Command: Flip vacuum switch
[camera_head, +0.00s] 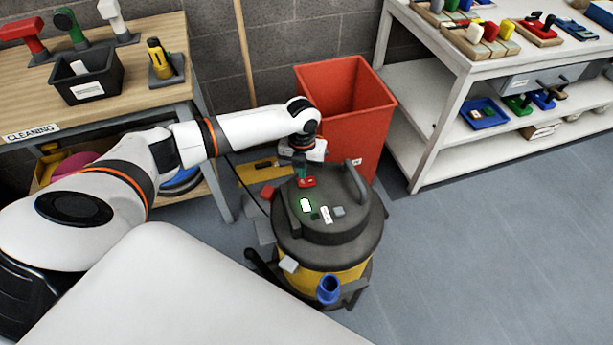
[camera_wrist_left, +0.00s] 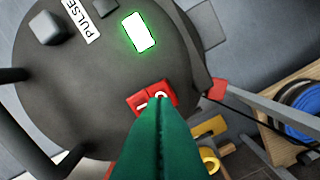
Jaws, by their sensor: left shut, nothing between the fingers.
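The vacuum (camera_head: 335,235) stands on the floor, with a dark lid and a yellow body. A red rocker switch (camera_head: 307,183) with white marks is on its lid, and it also shows in the wrist view (camera_wrist_left: 138,99). My left gripper (camera_head: 302,178) has green fingers, shut and empty, pointing down at the switch. In the wrist view the fingertips (camera_wrist_left: 158,104) overlap the switch and hide part of it; I cannot tell if they touch it. A white lamp (camera_wrist_left: 139,32) with a green glow is lit beside the switch. My right gripper is not in view.
A "PULSE" label (camera_wrist_left: 80,20) and a grey button (camera_wrist_left: 47,28) are on the lid, beside a dark handle (camera_head: 356,184). A red bin (camera_head: 345,110) stands behind the vacuum. A cleaning bench (camera_head: 140,105) is left; a white shelf (camera_head: 430,165) is right. Floor at right is clear.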

